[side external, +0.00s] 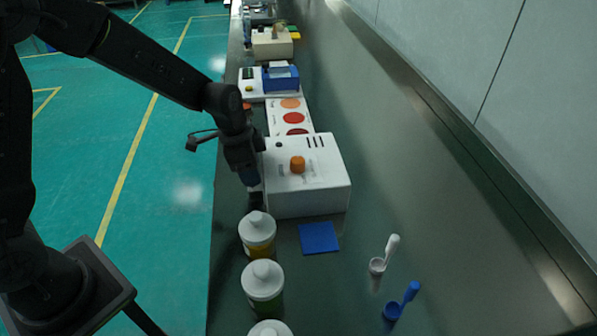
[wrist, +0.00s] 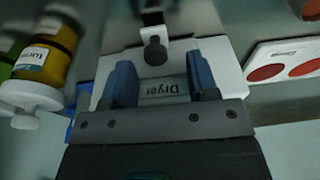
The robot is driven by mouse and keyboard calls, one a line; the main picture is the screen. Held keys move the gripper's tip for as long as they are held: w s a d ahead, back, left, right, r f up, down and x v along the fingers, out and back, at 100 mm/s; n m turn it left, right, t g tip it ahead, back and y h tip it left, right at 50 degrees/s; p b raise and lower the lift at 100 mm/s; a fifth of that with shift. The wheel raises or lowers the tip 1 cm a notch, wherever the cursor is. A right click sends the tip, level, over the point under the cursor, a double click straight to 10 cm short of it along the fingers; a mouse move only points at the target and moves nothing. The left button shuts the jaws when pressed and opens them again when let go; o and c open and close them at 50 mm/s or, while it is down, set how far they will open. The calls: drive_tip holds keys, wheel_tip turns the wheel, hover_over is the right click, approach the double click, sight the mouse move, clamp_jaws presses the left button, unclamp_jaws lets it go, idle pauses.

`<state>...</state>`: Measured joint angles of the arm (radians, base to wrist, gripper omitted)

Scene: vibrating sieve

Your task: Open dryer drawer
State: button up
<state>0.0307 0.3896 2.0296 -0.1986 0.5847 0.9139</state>
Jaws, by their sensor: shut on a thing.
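The dryer is a white box (side external: 305,190) with an orange knob on top, standing at the left edge of the bench. My gripper (side external: 251,180) is at its left side, against the front. In the wrist view, my gripper's two blue fingers (wrist: 162,82) stand either side of a grey part bearing an upside-down "Dryer" label (wrist: 160,88). My gripper is shut on the dryer drawer's handle; the exact contact is hard to see. A dark round knob (wrist: 155,51) shows just beyond the fingertips. How far the drawer is out cannot be told.
White-capped bottles (side external: 257,235) stand in front of the dryer along the bench edge. A blue square (side external: 319,238) lies beside them. A white spoon (side external: 383,262) and a blue spoon (side external: 400,303) are at right. A card with coloured discs (side external: 291,118) lies behind the dryer.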

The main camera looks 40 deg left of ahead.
drive_tip(key=f, duration=0.1)
drive_tip(key=s+f, duration=0.1)
drive_tip(key=f, duration=0.1)
drive_tip(key=shift+g, duration=0.3)
drive_tip(key=o, duration=0.3)
drive_tip(key=shift+s+a+f, duration=0.1)
drive_tip(key=shift+s+a, duration=0.75)
drive_tip(key=shift+a, duration=0.35)
drive_tip(key=shift+c, duration=0.3)
drive_tip(key=shift+s+a, duration=0.1)
drive_tip(key=shift+a, duration=0.05)
drive_tip(key=c, duration=0.7)
drive_tip(key=shift+r, duration=0.2)
drive_tip(key=shift+c, duration=0.7)
drive_tip(key=shift+s+a, duration=0.45)
clamp_jaws()
drive_tip(key=shift+s+a, duration=0.95)
drive_tip(key=shift+s, duration=0.05)
